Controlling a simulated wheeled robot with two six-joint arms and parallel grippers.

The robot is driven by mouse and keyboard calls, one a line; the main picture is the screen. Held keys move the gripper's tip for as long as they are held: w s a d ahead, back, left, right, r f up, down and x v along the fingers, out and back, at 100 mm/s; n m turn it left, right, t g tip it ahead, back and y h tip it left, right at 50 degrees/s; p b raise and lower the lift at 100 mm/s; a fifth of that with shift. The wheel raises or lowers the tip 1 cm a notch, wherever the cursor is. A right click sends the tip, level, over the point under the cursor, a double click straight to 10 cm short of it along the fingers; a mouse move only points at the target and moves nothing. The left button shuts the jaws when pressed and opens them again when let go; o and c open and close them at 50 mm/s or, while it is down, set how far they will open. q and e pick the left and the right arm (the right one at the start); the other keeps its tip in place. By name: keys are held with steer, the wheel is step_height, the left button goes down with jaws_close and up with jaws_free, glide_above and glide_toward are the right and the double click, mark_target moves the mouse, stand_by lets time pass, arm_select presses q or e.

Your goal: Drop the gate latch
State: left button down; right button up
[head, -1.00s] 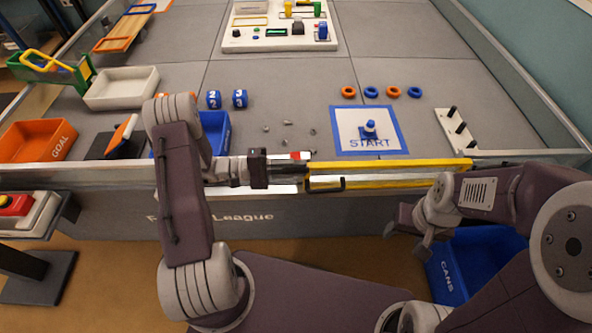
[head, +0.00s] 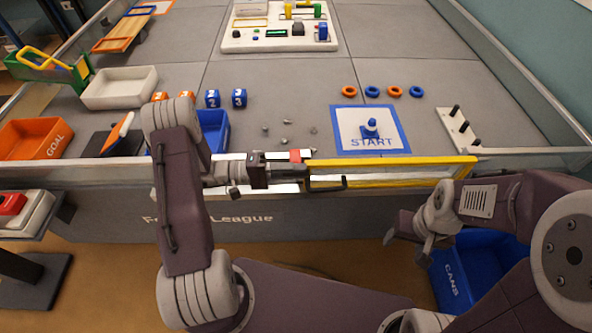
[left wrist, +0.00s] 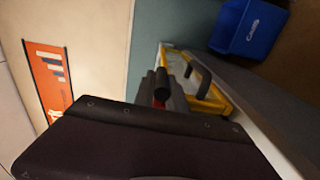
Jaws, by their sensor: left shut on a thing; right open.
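The yellow-framed gate (head: 400,161) stands in the front wall of the field, its clear panel in line with the wall. Its black handle (head: 328,185) is on the near side; the handle (left wrist: 201,80) also shows in the left wrist view. The red part of the latch (head: 296,155) shows at the gate's left end. My left gripper (head: 290,172) is shut on the latch there; the fingers hide most of it. In the left wrist view only a little red (left wrist: 158,103) shows by the fingers. My right gripper (head: 406,243) is open and empty, in front of the wall.
A blue cans bin (head: 455,280) stands on the floor by my right gripper. Inside the wall are a blue bin (head: 216,130), small grey stones (head: 286,124) and the start mat (head: 345,122) with a blue-and-white cone (head: 370,129). An emergency-stop box (head: 20,210) stands at left.

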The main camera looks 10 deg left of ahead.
arm_select(q)
steer(key=shift+f, duration=0.1)
steer(key=c, duration=1.4)
jaws_free()
steer(key=shift+o, duration=0.2)
steer(key=v, duration=0.9)
steer(key=shift+p, duration=0.35)
steer(key=shift+a, duration=0.1)
